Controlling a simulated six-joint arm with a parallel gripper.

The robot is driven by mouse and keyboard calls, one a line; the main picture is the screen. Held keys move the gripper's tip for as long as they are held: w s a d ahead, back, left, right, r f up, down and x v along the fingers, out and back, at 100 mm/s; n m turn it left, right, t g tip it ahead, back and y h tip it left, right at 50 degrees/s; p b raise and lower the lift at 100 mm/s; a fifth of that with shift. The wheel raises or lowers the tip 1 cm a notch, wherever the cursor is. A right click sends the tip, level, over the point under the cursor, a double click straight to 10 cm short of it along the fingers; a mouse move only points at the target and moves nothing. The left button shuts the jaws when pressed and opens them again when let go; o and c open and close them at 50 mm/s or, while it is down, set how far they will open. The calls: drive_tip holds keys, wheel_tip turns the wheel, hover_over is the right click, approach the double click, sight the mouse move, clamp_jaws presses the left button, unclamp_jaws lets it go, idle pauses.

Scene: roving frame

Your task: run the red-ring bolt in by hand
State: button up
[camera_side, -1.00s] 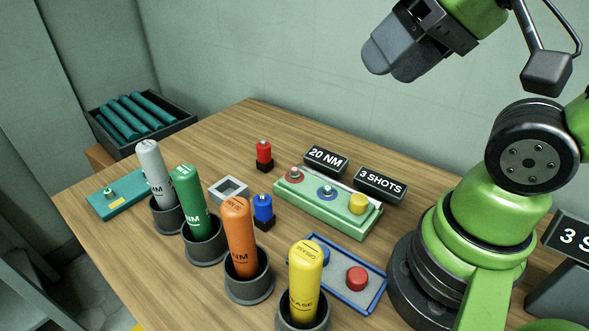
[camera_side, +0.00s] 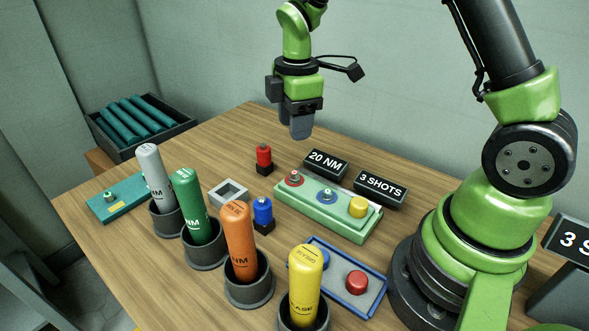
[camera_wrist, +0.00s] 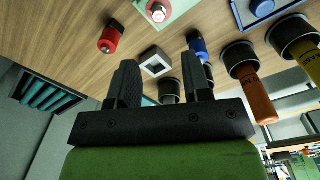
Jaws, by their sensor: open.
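The red-ring bolt (camera_side: 294,178) stands in the left end of the pale green block (camera_side: 330,212). A blue-ring bolt (camera_side: 326,194) and a yellow cap (camera_side: 358,206) share that block. The red-ring bolt also shows at the top edge of the wrist view (camera_wrist: 158,13). My gripper (camera_side: 300,128) points down in the air above the bolt's end of the block, well clear of it. In the wrist view its two fingers (camera_wrist: 161,68) are spread with nothing between them. How far the bolt is screwed in I cannot tell.
Red (camera_side: 264,156) and blue (camera_side: 263,210) pieces and a grey square frame (camera_side: 229,192) stand left of the block. Silver, green, orange and yellow tools (camera_side: 305,280) stand in cups in front. Signs "20 NM" (camera_side: 326,164) and "3 SHOTS" (camera_side: 380,187) stand behind the block.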

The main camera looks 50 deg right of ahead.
sight(294, 175)
drive_tip(key=shift+n, duration=0.4)
wheel_tip(294, 175, down, 12)
drive_tip(key=shift+w+d+r, duration=0.15)
drive_tip(key=shift+r, duration=0.1)
drive_tip(key=shift+c, duration=0.4)
clamp_jaws()
